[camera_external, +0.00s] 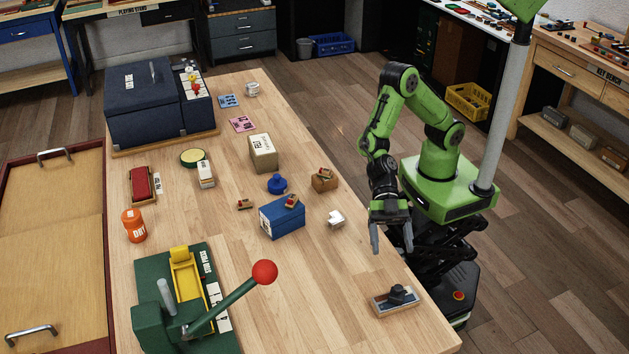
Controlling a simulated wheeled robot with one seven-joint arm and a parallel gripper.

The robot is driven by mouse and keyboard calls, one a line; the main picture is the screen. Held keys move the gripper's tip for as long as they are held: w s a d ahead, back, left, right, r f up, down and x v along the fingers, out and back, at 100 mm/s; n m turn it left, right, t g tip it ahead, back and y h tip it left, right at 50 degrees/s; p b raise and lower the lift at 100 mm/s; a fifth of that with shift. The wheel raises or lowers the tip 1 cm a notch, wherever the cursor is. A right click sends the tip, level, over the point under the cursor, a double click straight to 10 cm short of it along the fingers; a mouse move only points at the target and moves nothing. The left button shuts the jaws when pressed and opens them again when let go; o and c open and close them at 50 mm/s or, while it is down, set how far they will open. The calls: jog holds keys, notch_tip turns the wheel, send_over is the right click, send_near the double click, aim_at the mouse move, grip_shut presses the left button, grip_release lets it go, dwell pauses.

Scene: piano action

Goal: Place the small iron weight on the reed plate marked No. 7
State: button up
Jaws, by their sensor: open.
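My gripper (391,247) points down with its fingers apart, empty, above the right edge of the workbench. Below and in front of it, near the bench's front right corner, a dark lump with a rounded top (398,293) sits on a small grey-blue plate (383,305) with a pale front edge. The lump may be the small iron weight; it is too small to be sure. A blue knobbed piece (277,185) stands mid-bench. No marking No. 7 can be read, so I cannot tell which piece is that reed plate.
A blue box (283,221) with a small wooden piece on top, a white block (335,219) and a brown lump (325,181) stand left of my gripper. A green lever press (190,310) with a red ball stands front left. Bench between press and plate is clear.

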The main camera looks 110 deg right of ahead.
jog(key=s+d+r+m+t+h, duration=0.1)
jog(key=s+d+r+m+h, duration=0.25)
jog(key=d, duration=0.65)
jog(key=s+d+r+m+h, duration=0.2)
jog(key=s+d+r+h, duration=0.25)
jog(key=d, duration=0.45)
jog(key=s+d+r+m+h, duration=0.1)
jog(key=s+d+m+h, duration=0.1)
jog(key=s+d+m, duration=0.2)
jog(key=s+d+r+m+h, duration=0.1)
jog(key=s+d+m, duration=0.4)
jog(key=s+d, duration=0.5)
jog(key=shift+s+d+r+h, duration=0.25)
jog(key=shift+s+r+h, duration=0.1)
jog(key=shift+h, duration=0.45)
notch_tip(320, 180, up, 12)
jog(key=p, duration=1.2)
jog(key=shift+w, duration=0.1)
